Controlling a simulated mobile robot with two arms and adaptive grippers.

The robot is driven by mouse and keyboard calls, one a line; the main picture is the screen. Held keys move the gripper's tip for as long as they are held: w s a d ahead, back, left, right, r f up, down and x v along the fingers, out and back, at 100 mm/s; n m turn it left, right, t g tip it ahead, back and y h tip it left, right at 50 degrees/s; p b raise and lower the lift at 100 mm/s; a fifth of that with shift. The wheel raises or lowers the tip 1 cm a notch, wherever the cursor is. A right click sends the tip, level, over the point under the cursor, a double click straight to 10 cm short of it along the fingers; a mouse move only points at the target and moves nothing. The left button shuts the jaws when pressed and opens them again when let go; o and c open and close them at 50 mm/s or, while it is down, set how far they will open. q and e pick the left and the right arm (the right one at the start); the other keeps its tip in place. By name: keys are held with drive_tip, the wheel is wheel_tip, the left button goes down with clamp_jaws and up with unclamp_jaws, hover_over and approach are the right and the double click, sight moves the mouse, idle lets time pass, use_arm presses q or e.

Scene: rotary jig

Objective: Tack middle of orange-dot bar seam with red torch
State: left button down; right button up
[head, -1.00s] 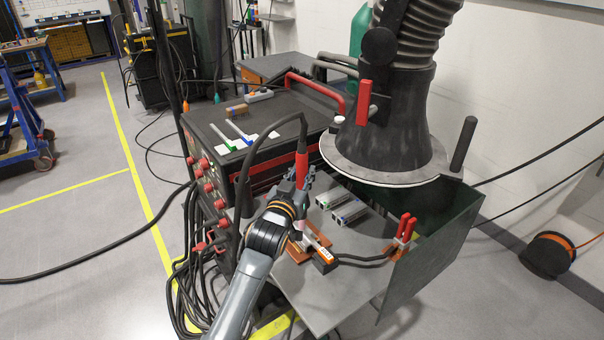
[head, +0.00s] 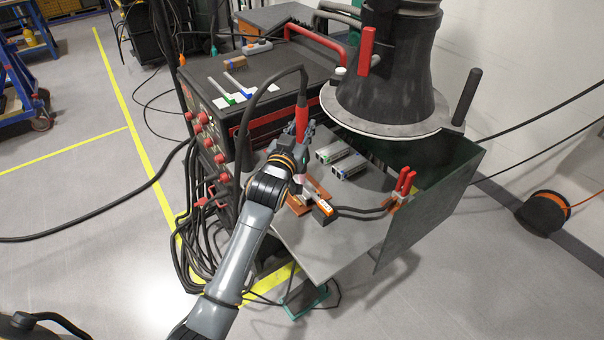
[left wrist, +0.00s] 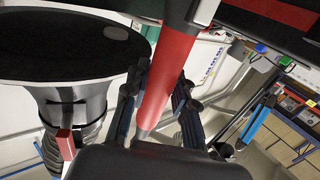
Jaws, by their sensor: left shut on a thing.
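The red torch (head: 302,118) stands nearly upright in my left gripper (head: 303,133), with a black cable looping up from its top. The gripper is shut on it over the grey table. In the left wrist view the torch (left wrist: 168,80) runs between the two dark fingers (left wrist: 155,110). A light bar with an orange mark (head: 323,208) lies just below the gripper on an orange-brown jig (head: 297,207). My gripper and wrist partly cover the bar, so its seam and the torch tip are hidden. My right gripper is out of view.
Two grey bars (head: 347,165) lie at the back of the table (head: 325,250). A red-handled clamp (head: 404,182) stands at the right by a dark green screen (head: 425,215). A large extraction hood (head: 392,95) hangs close behind. The welding machine (head: 262,100) stands at the left.

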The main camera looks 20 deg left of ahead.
use_arm(q)
drive_tip(key=shift+f, duration=0.35)
idle(0.7)
drive_tip(key=shift+r, duration=0.1)
idle(0.8)
drive_tip(key=shift+r+p, duration=0.1)
drive_tip(key=shift+p, duration=0.25)
idle(0.7)
drive_tip(key=shift+r+p, duration=0.65)
drive_tip(key=shift+p, duration=0.05)
idle(4.3)
